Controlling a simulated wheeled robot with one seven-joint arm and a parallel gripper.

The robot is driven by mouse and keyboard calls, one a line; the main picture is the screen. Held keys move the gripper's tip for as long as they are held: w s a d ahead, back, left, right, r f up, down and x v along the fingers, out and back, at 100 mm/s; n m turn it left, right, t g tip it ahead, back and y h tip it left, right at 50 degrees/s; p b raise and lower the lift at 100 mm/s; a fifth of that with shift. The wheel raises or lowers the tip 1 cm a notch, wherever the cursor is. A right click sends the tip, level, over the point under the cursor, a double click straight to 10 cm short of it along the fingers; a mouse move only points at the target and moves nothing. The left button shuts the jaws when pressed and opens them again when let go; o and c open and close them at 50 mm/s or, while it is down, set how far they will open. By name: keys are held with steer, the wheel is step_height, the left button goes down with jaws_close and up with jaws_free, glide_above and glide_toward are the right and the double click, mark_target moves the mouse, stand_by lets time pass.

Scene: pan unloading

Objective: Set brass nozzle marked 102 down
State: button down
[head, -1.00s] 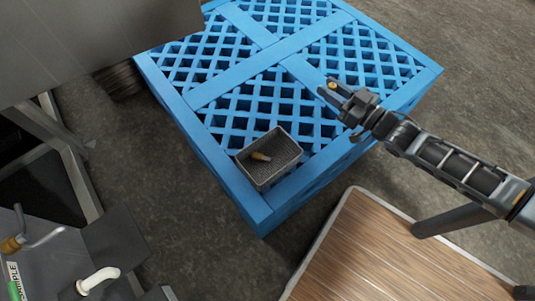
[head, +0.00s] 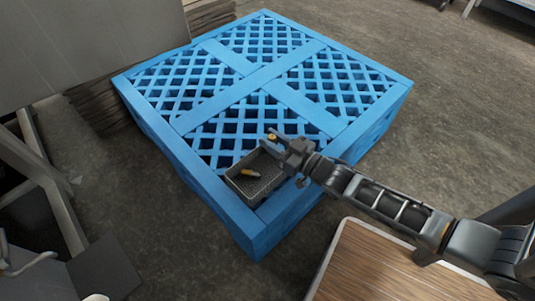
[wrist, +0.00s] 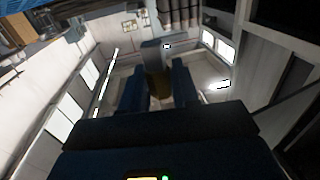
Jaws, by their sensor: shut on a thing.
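My gripper (head: 271,138) is shut on a brass nozzle, whose small yellow end (head: 272,136) shows between the fingertips. In the wrist view the brass nozzle (wrist: 158,85) is a dark golden shape between the two fingers. No marking on it can be read. In the head view my gripper appears over the back right edge of a small grey tray (head: 232,189); its height above it is hard to tell. Part of the tray's right side is hidden by my gripper.
The grey tray sits on the near corner of a blue lattice pallet (head: 262,75) and holds a small brass-coloured piece (head: 246,175). A wood-topped table (head: 385,270) stands at the lower right. A grey panel (head: 80,40) is at the upper left. Most of the pallet is clear.

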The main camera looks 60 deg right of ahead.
steer(key=shift+w+a+f, duration=0.4)
steer(key=shift+w, duration=0.1)
steer(key=shift+f+b, duration=0.95)
steer(key=shift+f, duration=1)
steer(key=shift+f, duration=0.1)
